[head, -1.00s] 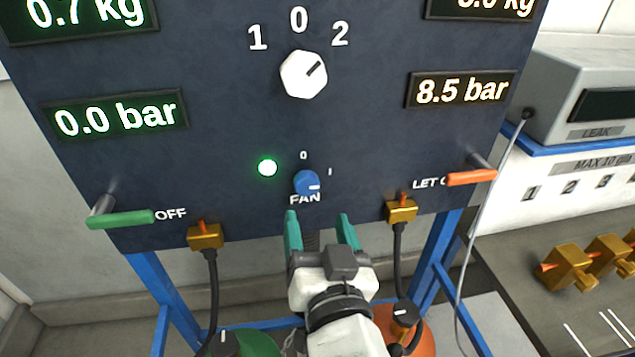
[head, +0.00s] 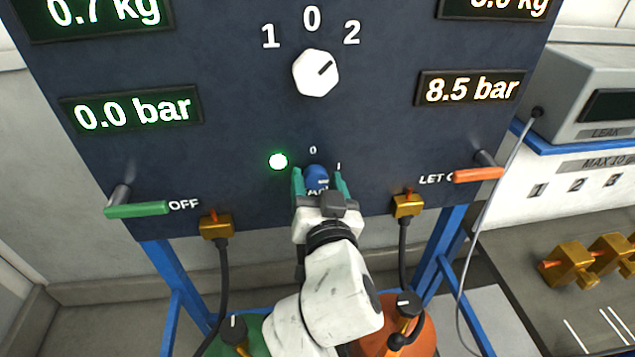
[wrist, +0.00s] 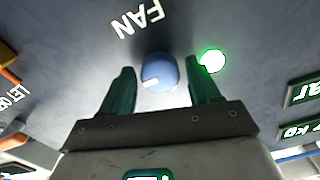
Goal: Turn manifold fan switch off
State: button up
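The blue fan switch (head: 316,177) is a round knob low on the dark panel (head: 240,120), with marks 0 and I above it. Its white line points to the side, towards the I mark, in the wrist view (wrist: 158,74). The green lamp (head: 278,161) left of it is lit, and it also shows in the wrist view (wrist: 212,61). My gripper (head: 320,182) is at the panel with its two green fingers apart, one on each side of the knob. In the wrist view (wrist: 162,92) gaps show between the knob and both fingers.
A larger white knob (head: 316,73) sits above. A green lever (head: 137,209) is at the left and an orange lever (head: 478,175) at the right. Brass fittings with black hoses hang below at the left (head: 215,225) and right (head: 407,205).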

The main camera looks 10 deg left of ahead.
jog(key=c, duration=0.9)
jog(key=shift+o, duration=0.2)
jog(key=shift+n, duration=0.3)
jog(key=n, duration=0.3)
jog(key=shift+n, duration=0.4)
jog(key=n+p, duration=0.1)
jog(key=n, duration=0.3)
jog(key=n+p, duration=0.2)
jog(key=n, duration=0.3)
jog(key=shift+n, duration=0.4)
jog(key=shift+n+p, duration=0.95)
jog(key=shift+n, duration=0.95)
jog(key=shift+a+f, duration=0.1)
